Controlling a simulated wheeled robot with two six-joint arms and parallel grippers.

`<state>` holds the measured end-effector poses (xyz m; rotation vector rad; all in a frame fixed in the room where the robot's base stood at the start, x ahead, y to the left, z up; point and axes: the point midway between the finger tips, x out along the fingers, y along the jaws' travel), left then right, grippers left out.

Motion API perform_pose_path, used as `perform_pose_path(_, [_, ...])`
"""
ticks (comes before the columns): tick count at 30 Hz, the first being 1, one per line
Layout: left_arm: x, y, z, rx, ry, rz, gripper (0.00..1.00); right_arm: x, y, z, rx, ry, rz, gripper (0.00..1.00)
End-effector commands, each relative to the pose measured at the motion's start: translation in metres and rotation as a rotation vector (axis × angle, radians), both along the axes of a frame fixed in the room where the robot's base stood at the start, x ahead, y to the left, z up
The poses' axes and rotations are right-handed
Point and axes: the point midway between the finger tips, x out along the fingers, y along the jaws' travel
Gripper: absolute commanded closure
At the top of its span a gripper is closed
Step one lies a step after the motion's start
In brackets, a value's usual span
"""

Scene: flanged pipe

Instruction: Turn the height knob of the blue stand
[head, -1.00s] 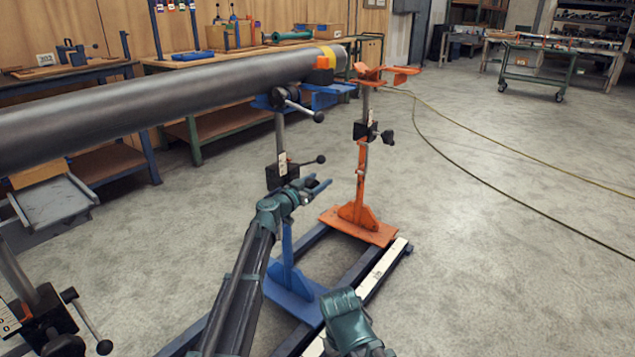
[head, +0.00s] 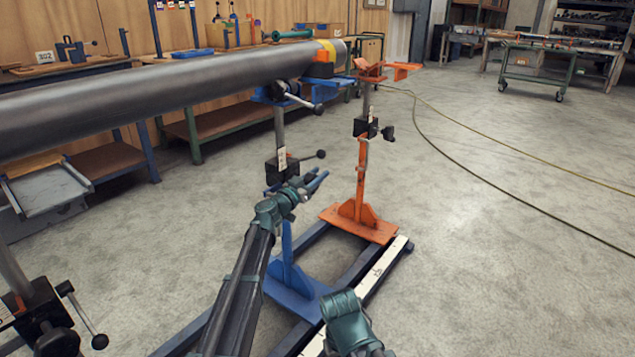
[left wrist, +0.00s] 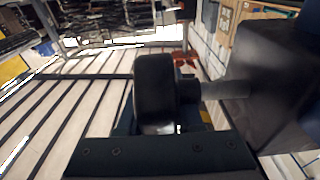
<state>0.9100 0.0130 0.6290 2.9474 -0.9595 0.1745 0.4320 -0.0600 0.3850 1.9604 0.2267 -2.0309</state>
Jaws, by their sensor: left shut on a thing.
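The blue stand (head: 282,126) stands on a floor rail and bears the far end of the grey pipe (head: 180,88). Its post carries a black block (head: 283,165) with a ball-ended lever pointing right. My left gripper (head: 318,181) is at this block, just below the lever. In the left wrist view the black height knob (left wrist: 153,92) is edge-on, shut between my fingers, with its shaft running right to a dark block. In the head view the gripper hides the knob. My right arm's teal part (head: 347,322) shows at the bottom; its fingertips are out of sight.
An orange stand (head: 360,208) stands close behind to the right, with its own black knob. Another stand's post with levers (head: 45,318) is at the lower left. Workbenches (head: 220,122) line the wall. A cable (head: 500,165) crosses the open floor at right.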

Motion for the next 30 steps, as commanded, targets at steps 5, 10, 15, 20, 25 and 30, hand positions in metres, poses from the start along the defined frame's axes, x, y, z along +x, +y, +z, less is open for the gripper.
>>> perform_pose_path(5, [-0.002,0.000,-0.002,-0.054,-0.072,-0.003,1.00,0.000,0.000,-0.021,0.000,-0.001,0.000,1.00])
perform_pose_path(10, [-0.002,0.001,0.003,-0.074,-0.104,-0.001,1.00,0.000,0.000,-0.025,0.001,-0.002,0.000,1.00])
perform_pose_path(15, [-0.003,0.001,0.004,-0.075,-0.107,-0.001,1.00,0.000,0.000,-0.024,0.001,-0.002,0.000,1.00])
perform_pose_path(20, [-0.003,0.001,0.004,-0.075,-0.106,0.000,0.60,0.000,0.000,-0.024,0.001,-0.002,0.000,1.00])
perform_pose_path(25, [-0.002,0.001,0.004,-0.076,-0.106,0.000,0.35,0.000,0.000,-0.024,0.001,-0.002,0.000,1.00])
perform_pose_path(30, [-0.002,0.001,0.004,-0.075,-0.105,0.001,0.35,0.000,0.000,-0.024,0.001,-0.002,0.000,1.00])
